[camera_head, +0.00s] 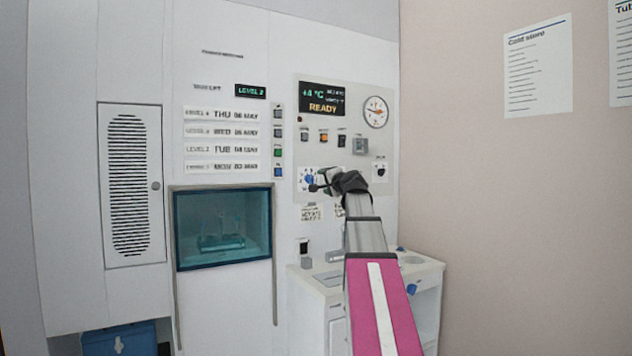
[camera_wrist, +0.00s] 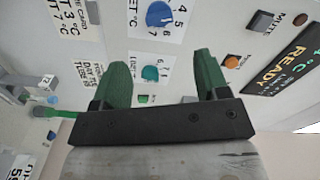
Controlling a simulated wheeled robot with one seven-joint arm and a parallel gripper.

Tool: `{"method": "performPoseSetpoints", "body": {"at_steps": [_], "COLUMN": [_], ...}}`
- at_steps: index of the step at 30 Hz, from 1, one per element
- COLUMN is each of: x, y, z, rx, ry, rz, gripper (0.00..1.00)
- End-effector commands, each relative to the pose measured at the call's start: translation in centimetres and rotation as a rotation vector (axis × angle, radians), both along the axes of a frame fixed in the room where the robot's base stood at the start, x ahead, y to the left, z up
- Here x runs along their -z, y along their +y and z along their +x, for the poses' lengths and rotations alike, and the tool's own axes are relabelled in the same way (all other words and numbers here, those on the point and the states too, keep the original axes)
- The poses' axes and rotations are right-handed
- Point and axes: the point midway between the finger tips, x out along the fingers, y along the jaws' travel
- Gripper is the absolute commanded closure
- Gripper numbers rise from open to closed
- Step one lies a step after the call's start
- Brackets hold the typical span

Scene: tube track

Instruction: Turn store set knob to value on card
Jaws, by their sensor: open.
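A large blue knob (camera_wrist: 159,14) sits on a white numbered dial plate, cut off by the top of the wrist view; 4 to 7 and part of a "SET °C" label are legible. A blue knob also shows in the head view (camera_head: 309,179), just left of my gripper. A smaller teal knob (camera_wrist: 150,72) shows between my green fingers, on its own plate. My gripper (camera_wrist: 163,75) is open and empty in front of the panel, with the large knob beyond its fingertips. A printed card (camera_wrist: 66,14) reads partly "3 °C". My gripper hides part of the panel in the head view (camera_head: 322,184).
A display (camera_head: 322,99) reads "+4 °C" and "READY", beside a round gauge (camera_head: 375,112). Several buttons line the panel. A glazed hatch (camera_head: 223,226) is at left; a white counter (camera_head: 415,268) stands below right. A "Cold store" sheet (camera_head: 538,70) hangs on the wall.

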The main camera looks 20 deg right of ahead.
Motion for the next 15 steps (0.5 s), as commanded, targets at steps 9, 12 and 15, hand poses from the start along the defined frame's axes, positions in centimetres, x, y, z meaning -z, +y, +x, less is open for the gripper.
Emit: {"method": "performPoseSetpoints", "body": {"at_steps": [9,12,15], "x": [0.0,0.0,0.0], "y": [0.5,0.9,1.2], "z": [3.3,5.0,6.8], "rx": [0.0,-0.002,-0.001], "ry": [0.002,0.003,0.003], "rz": [0.0,-0.001,0.0], "gripper": [0.32,0.32,0.32]}}
